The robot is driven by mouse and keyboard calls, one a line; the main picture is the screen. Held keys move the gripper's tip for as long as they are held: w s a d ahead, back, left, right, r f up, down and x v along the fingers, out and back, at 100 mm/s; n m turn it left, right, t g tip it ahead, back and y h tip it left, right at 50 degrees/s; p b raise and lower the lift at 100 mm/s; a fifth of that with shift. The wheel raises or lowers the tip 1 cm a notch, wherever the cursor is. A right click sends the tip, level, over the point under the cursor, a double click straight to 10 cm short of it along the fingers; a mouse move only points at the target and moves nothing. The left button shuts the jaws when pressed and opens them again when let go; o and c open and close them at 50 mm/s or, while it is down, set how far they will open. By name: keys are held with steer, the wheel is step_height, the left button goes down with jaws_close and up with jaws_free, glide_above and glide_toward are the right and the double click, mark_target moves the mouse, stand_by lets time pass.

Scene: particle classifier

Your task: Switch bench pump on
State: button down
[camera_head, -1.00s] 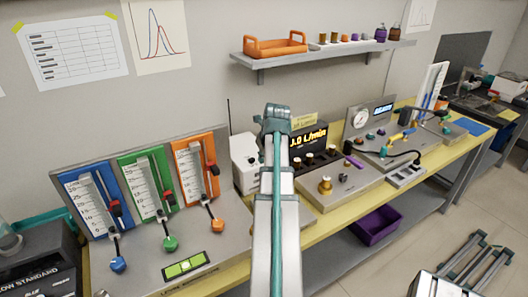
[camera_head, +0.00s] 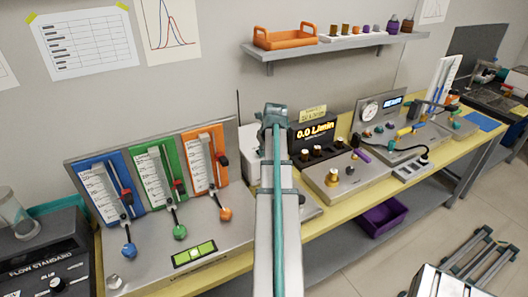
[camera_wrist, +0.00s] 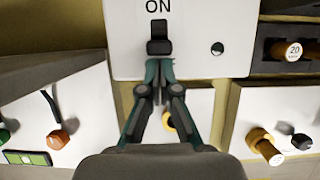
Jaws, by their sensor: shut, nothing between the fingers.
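The bench pump is a white box (camera_head: 249,143) on the bench in the head view, mostly hidden behind my arm. In the wrist view its white front face (camera_wrist: 205,28) fills the top middle, with the word ON above a small black switch (camera_wrist: 158,46). My gripper (camera_wrist: 160,66) is shut and empty. Its teal fingertips show just below the switch, at or very near its lower edge. I cannot tell whether they touch it. A small round dark hole or knob (camera_wrist: 217,48) is right of the switch.
Left of the pump stands a panel (camera_head: 160,258) with blue, green and orange flow tubes and knobs. Right of it are a 0.0 L/min display (camera_head: 315,131) and a grey box with brass fittings (camera_head: 345,190). An orange tray (camera_head: 288,38) sits on the shelf above.

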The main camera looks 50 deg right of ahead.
steer(key=w, duration=0.1)
steer(key=w+d, duration=0.1)
steer(key=shift+w+d+p, duration=0.2)
steer(key=shift+w+p, duration=0.15)
steer(key=shift+s, duration=0.1)
steer(key=shift+s+a, duration=0.3)
steer(key=shift+s, duration=0.05)
steer(key=s+a+r, duration=0.3)
steer(key=s+r, duration=0.3)
steer(key=r, duration=0.3)
steer(key=shift+s+r+b, duration=0.15)
steer(key=shift+s+b, duration=0.05)
steer(key=shift+b, duration=0.15)
steer(key=shift+d, duration=0.1)
